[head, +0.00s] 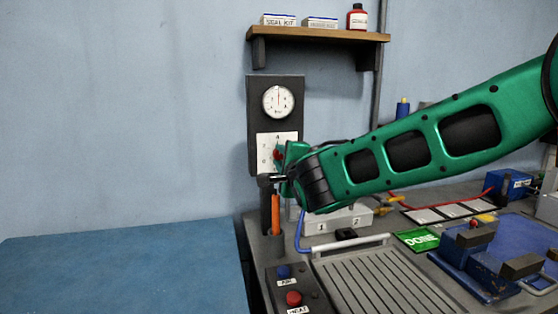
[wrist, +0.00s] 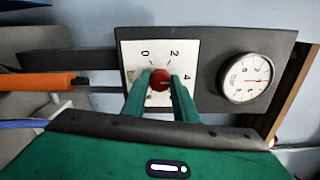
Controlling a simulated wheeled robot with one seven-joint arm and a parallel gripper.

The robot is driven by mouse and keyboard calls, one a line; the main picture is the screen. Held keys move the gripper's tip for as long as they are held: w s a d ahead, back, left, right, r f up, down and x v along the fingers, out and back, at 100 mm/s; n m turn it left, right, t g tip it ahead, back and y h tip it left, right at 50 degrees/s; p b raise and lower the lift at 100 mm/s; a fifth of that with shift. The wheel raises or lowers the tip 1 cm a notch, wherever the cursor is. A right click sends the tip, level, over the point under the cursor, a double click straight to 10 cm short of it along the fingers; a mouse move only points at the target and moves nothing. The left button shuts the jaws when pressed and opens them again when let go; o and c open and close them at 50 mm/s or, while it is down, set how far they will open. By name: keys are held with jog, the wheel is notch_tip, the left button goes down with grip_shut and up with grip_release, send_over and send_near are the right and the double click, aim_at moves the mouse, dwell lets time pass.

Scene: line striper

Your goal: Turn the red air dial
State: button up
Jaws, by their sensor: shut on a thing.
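The red air dial (wrist: 160,80) sits on a white plate (wrist: 191,58) marked 0, 2 and 4 in the wrist view. In the head view the dial (head: 278,155) is partly hidden by my gripper. My gripper (wrist: 161,87) has its two green fingers on either side of the dial and is shut on it. It also shows in the head view (head: 285,157), at the lower part of the dark panel (head: 253,125). A round gauge (head: 278,101) is above the dial on the same panel; its needle points roughly upward in the head view.
An orange-handled tool (head: 275,213) stands in a holder just below my gripper. A blue knob (head: 284,271) and a red knob (head: 293,298) are on the bench front. A wooden shelf (head: 320,33) is above the panel. A blue surface (head: 120,265) at left is clear.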

jog(key=shift+d+f, duration=0.25)
jog(key=shift+f, duration=0.1)
jog(key=o, duration=1.1)
jog(key=shift+c, duration=0.2)
jog(key=shift+a+r, duration=0.1)
jog(key=shift+r, duration=0.1)
jog(key=v, duration=1)
jog(key=shift+s, duration=0.3)
